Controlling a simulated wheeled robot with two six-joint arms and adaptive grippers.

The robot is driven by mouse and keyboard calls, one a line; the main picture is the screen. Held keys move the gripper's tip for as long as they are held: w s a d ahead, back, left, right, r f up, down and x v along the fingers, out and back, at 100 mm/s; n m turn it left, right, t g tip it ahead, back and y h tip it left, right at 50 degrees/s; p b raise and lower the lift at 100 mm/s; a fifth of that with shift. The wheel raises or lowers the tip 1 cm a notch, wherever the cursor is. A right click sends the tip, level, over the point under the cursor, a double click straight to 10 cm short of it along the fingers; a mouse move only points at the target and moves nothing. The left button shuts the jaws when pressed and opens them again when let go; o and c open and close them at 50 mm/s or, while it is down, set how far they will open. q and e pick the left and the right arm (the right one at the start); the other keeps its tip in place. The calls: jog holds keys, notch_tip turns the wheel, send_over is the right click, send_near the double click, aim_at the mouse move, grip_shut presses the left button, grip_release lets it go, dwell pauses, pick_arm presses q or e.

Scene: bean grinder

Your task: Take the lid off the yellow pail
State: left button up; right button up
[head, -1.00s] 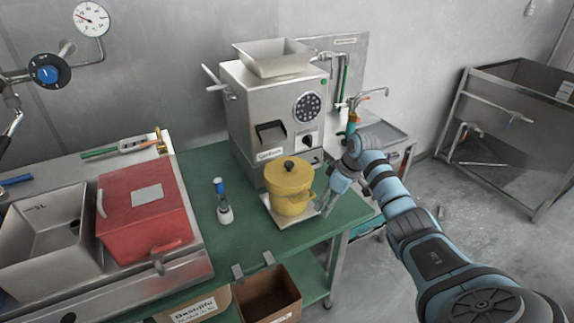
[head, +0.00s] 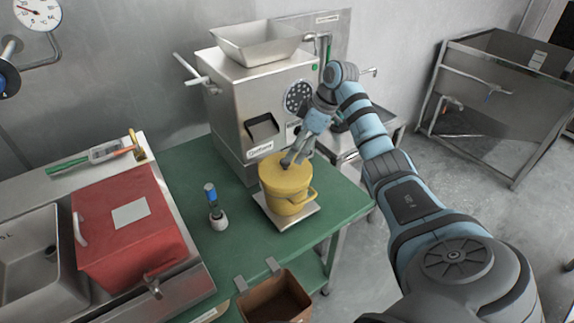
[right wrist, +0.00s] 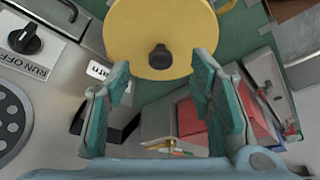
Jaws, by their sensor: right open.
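The yellow pail (head: 289,200) stands upright on a flat metal plate at the right part of the green table, in front of the grinder. Its yellow lid (head: 279,174) is on top; in the right wrist view the lid (right wrist: 180,25) shows from above with its dark knob (right wrist: 160,57). My right gripper (head: 291,160) is over the lid, pointing down, and hides the knob in the head view. In the right wrist view my right gripper (right wrist: 161,80) is open, its fingers to either side of the knob in the picture. I cannot tell whether they touch the lid. My left gripper is not in view.
The metal grinder (head: 262,100) stands close behind the pail. A small blue-topped brush-like tool (head: 214,207) stands left of it on the green table (head: 185,168). A red box (head: 128,225) and a sink are at left. An open brown bin (head: 275,297) is below the front edge.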

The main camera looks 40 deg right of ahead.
aim_at(286, 161)
jog(key=x, duration=0.4)
jog(key=w+x, duration=0.1)
jog(key=x, duration=0.1)
jog(key=shift+a+r, duration=0.25)
jog(key=shift+a, duration=0.1)
jog(key=shift+w+f, duration=0.1)
jog(key=shift+f, duration=0.05)
jog(key=shift+s+r, duration=0.2)
jog(key=shift+s, duration=0.1)
jog(key=shift+c, duration=0.4)
jog(key=shift+s, duration=0.1)
jog(key=c, duration=0.3)
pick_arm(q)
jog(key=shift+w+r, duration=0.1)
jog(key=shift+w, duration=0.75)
pick_arm(e)
grip_shut()
